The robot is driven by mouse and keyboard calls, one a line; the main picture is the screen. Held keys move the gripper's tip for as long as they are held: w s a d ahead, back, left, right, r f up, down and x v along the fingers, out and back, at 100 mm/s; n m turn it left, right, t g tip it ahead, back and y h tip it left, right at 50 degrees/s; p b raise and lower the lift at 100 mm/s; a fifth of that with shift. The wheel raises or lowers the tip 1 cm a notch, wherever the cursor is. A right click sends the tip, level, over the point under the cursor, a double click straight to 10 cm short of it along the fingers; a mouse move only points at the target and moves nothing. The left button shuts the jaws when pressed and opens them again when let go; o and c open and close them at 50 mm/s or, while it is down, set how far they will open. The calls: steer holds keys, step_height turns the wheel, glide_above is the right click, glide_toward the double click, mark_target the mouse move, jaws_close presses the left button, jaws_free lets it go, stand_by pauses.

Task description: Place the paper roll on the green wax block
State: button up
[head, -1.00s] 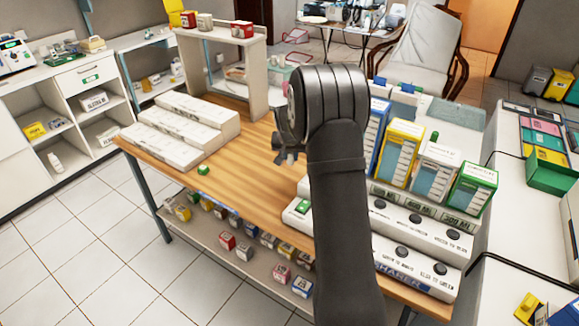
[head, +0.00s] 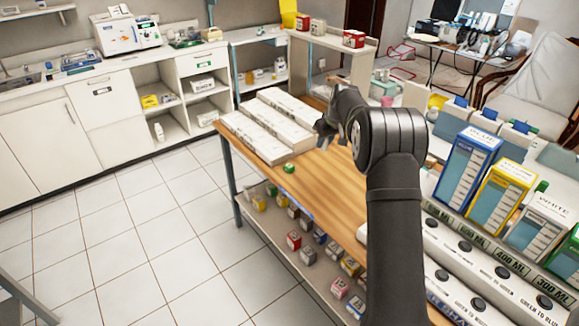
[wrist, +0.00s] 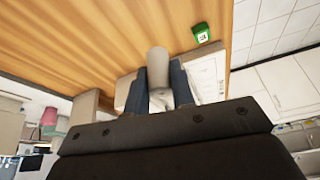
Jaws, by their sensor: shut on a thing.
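The green wax block (head: 288,167) is a small green piece on the wooden table, near its left edge and in front of the long white boxes. In the wrist view the green block (wrist: 203,37) shows a white label and lies up and right of my gripper. My gripper (head: 322,128) is above the table, right of and farther back than the block in the head view. In the wrist view its two dark blue fingers are shut on a pale grey-white paper roll (wrist: 158,60), apart from the block. The roll cannot be made out in the head view.
Long white boxes (head: 262,138) lie on the table (head: 326,187) close to my gripper. A white shelf (head: 330,50) stands behind. Tall coloured cartons (head: 468,165) stand at the right. Bare wood surrounds the green block's right side.

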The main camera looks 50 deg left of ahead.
steer(key=n, duration=0.1)
glide_above(290, 165)
steer(key=f, duration=0.6)
steer(key=shift+s+f, duration=0.2)
steer(key=shift+f, duration=2.1)
steer(key=shift+d+f, duration=0.1)
steer(key=shift+f, duration=0.05)
steer(key=o, duration=0.9)
steer(key=shift+o, duration=0.2)
steer(key=v, duration=1.2)
steer(key=shift+w, duration=0.2)
